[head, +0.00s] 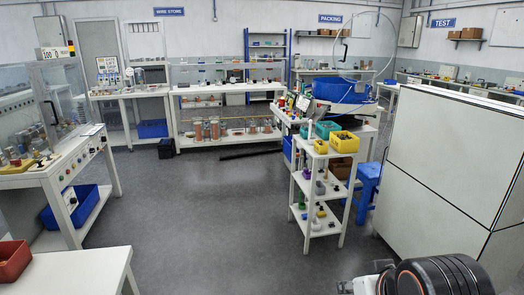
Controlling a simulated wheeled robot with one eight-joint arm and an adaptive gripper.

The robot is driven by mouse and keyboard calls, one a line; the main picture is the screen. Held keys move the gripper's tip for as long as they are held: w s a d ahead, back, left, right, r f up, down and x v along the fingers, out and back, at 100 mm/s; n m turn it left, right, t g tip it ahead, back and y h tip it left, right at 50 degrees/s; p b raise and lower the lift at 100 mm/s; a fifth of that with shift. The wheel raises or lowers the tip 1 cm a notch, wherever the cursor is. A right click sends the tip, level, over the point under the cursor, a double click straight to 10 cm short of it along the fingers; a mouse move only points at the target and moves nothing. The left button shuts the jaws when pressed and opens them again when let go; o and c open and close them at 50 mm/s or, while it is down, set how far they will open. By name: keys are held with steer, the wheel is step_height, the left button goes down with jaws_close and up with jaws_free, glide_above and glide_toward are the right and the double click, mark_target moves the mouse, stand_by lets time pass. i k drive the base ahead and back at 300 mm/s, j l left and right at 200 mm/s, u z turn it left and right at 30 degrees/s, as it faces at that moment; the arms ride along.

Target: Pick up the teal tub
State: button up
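The teal tub (326,130) sits on the top of a narrow white shelf rack right of the picture's middle. It is small and far off, and I cannot make out what it holds. A yellow tub (345,143) stands right beside it, nearer to me. Part of my own arm shows at the bottom right edge, well apart from the teal tub. My gripper's fingers do not show.
The white shelf rack (309,190) carries several small parts on its lower shelves. A blue stool (368,181) stands right of it. A large white cabinet (450,160) fills the right side. White benches line the left. The grey floor (220,220) is open in the middle.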

mark_target(303, 131)
steer(key=i+l+z, duration=0.1)
steer(key=i, duration=0.75)
steer(key=i+l+z, duration=0.1)
steer(key=i, duration=0.7)
steer(key=i+j, duration=0.15)
steer(key=i, duration=0.25)
steer(key=i+j, duration=0.15)
steer(key=i, duration=0.2)
steer(key=i+j+z, duration=0.1)
steer(key=i, duration=0.3)
steer(key=j, duration=0.1)
